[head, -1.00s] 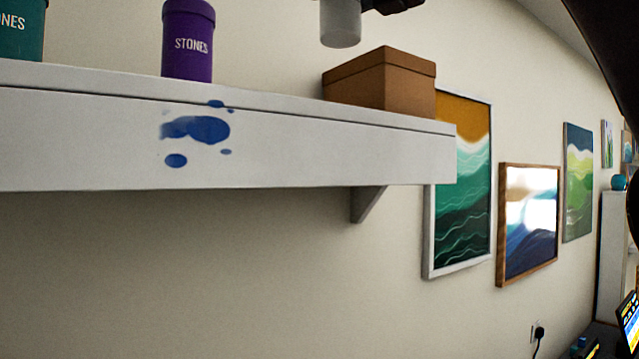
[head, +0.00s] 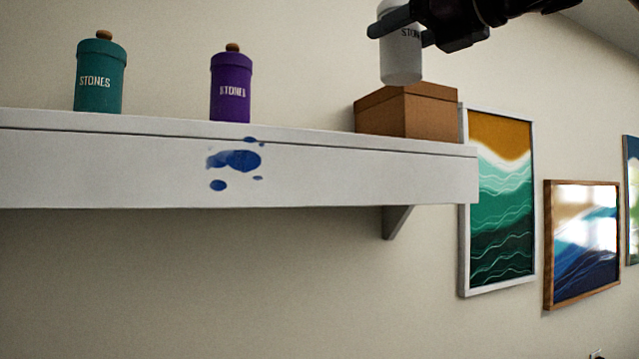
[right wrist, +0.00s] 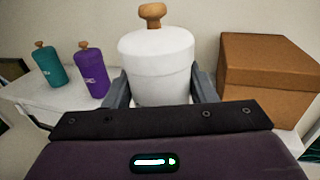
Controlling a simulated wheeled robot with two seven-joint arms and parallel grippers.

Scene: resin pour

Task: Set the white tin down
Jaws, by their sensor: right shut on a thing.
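The white tin (head: 402,62) is upright between the fingers of my right gripper (head: 398,34), which is shut on it. In the head view its base shows just above the brown box (head: 408,112), with no clear contact. In the right wrist view the tin (right wrist: 157,66), with its wooden knob, stands between the two grey fingers, left of the brown box (right wrist: 265,75). The tin's underside is hidden there. The white shelf (head: 330,165) runs below. My left gripper is not in view.
A teal tin (head: 100,80) and a purple tin (head: 230,90) stand on the shelf to the left. The shelf top between the purple tin and the box looks clear. Blue stains (head: 236,160) mark the shelf front. Framed pictures (head: 500,200) hang at the right.

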